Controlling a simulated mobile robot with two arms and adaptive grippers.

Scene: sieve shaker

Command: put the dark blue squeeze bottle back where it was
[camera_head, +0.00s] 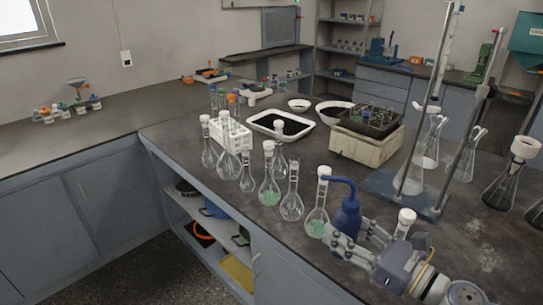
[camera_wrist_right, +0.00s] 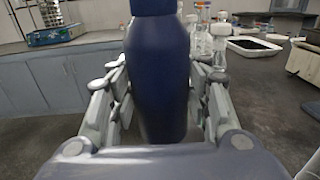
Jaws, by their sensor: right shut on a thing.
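The dark blue squeeze bottle (camera_head: 346,215) is upright near the front edge of the bench in the head view, its bent spout pointing left. My right gripper (camera_head: 345,238) is shut on its body, coming in from the lower right. In the right wrist view the bottle (camera_wrist_right: 158,80) fills the middle between the two fingers of my right gripper (camera_wrist_right: 158,110). I cannot tell whether its base touches the bench. My left gripper is not in view.
A flask with green contents (camera_head: 317,222) stands just left of the bottle. Several more flasks stand in a row along the front edge. A stoppered flask (camera_head: 405,222) is close to my right gripper. A stand with a blue base (camera_head: 385,190) is behind.

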